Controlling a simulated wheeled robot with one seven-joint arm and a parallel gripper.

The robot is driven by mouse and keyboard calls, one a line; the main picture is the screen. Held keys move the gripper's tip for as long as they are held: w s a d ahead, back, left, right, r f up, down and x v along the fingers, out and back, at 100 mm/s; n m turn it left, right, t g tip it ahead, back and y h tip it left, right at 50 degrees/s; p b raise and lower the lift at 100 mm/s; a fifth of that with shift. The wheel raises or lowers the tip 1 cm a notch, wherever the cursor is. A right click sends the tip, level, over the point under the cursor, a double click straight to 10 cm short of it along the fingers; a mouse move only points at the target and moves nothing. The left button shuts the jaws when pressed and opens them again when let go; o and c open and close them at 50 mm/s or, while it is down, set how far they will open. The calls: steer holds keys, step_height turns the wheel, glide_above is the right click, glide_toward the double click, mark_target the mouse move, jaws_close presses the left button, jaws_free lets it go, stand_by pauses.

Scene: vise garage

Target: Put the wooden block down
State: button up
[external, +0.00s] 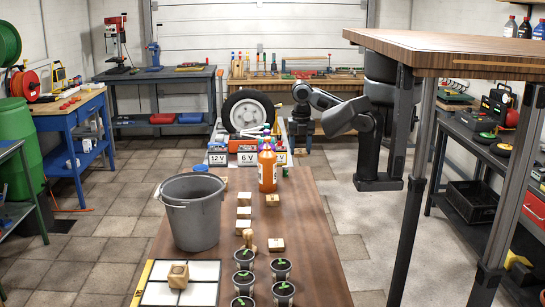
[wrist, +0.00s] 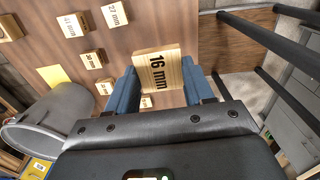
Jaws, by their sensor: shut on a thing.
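In the wrist view, my gripper (wrist: 158,82) has its two blue fingers closed on the opposite sides of a light wooden block (wrist: 158,68) marked "16 mm". The block is over the brown wooden table (wrist: 150,20); I cannot tell whether it touches it. In the external view, my gripper (external: 301,140) hangs by the far right end of the same table (external: 215,262). The held block is too small to make out clearly there.
Other wooden blocks (external: 244,212) lie on the table; several with mm labels (wrist: 74,24) show in the wrist view. A grey bucket (external: 190,222), an orange bottle (external: 267,168) and seedling pots (external: 281,267) stand there too. A taller table (external: 450,42) is at right.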

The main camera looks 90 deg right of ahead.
steer(key=w+a+m+p, duration=0.1)
steer(key=w+a+m, duration=0.25)
steer(key=w, duration=0.85)
steer(key=w+a+m+p, duration=0.2)
steer(key=w+m, duration=0.2)
steer(key=w, duration=0.8)
steer(key=w+a+m+p, duration=0.2)
steer(key=w+a+m, duration=0.4)
steer(key=w+a, duration=0.85)
steer(key=f, duration=1.2)
steer(key=w+f, duration=0.1)
steer(key=f, duration=0.4)
steer(key=shift+a+f, duration=0.1)
steer(key=shift+f, duration=2.3)
steer(key=shift+f, duration=0.2)
steer(key=o, duration=1)
